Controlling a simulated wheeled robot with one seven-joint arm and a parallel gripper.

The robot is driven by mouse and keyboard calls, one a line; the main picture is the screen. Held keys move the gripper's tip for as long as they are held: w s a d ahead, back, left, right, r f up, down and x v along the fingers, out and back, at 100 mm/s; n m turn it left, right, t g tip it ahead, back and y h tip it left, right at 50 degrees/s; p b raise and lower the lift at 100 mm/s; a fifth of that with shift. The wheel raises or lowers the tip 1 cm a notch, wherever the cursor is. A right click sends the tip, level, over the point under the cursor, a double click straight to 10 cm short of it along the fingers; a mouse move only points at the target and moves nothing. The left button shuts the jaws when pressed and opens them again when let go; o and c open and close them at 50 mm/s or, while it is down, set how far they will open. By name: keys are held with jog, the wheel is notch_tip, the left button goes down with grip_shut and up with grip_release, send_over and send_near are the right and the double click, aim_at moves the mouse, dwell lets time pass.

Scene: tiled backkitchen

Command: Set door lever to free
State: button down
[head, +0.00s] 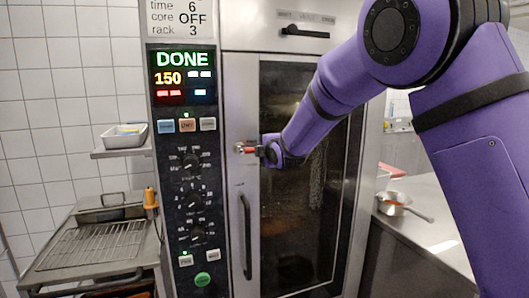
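A tall steel oven with a glass door (305,190) fills the middle of the head view. A black horizontal lever (305,32) sits on the steel panel above the door, under a label strip (305,16) too small to read. A long black vertical handle (246,235) is on the door's left side. My gripper (244,149), with orange-red parts, is at the door's upper left, above the vertical handle and well below the black lever. A small metal piece shows at its tips. Whether the fingers are apart, or touch the door, is too small to tell.
The control panel (189,190) left of the door shows DONE and 150, above knobs and buttons. A cart with a wire rack (95,245) stands at left, below a shelf tray (124,136). A saucepan (394,203) stands on the right counter (425,240).

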jog(key=shift+r, duration=0.1)
dwell(0.3)
jog(key=c, duration=1)
grip_release()
